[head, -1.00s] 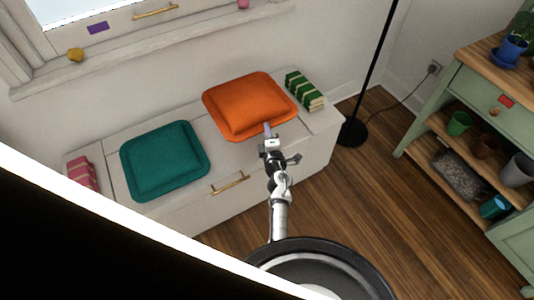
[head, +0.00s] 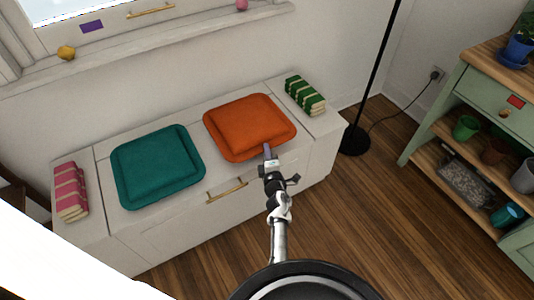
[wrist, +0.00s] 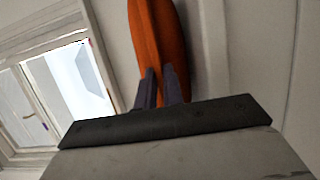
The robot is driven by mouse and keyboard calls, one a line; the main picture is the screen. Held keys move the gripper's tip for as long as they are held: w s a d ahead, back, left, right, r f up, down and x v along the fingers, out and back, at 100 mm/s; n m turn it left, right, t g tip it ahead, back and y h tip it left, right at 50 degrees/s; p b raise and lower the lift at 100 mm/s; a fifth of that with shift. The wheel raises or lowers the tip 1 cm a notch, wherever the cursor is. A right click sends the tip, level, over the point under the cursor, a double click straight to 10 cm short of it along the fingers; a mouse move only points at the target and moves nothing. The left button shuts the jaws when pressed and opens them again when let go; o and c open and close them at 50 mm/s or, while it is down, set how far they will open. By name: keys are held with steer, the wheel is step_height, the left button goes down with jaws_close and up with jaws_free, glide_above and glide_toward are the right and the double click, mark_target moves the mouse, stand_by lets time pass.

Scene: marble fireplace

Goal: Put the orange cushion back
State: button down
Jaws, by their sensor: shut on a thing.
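The orange cushion (head: 248,124) is at the right part of the white window bench (head: 222,184), to the right of the teal cushion (head: 158,166). My gripper (head: 267,150) is at the cushion's front edge, shut on it. In the wrist view the orange cushion (wrist: 158,40) shows edge-on, between the two dark fingers of my gripper (wrist: 160,85). Whether the cushion rests fully on the bench or is held slightly above it, I cannot tell.
Striped pink books (head: 70,192) lie at the bench's left end and striped green books (head: 305,95) at its right end. A black floor lamp (head: 355,140) stands right of the bench. A green shelf unit (head: 480,110) with pots is further right. Wooden floor is clear between.

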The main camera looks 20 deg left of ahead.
steer(key=shift+f, duration=0.1)
steer(key=c, duration=1.5)
jaws_free()
steer(key=shift+s+r, duration=0.1)
steer(key=shift+r, duration=0.1)
steer(key=p+v, duration=0.2)
steer(key=v, duration=1)
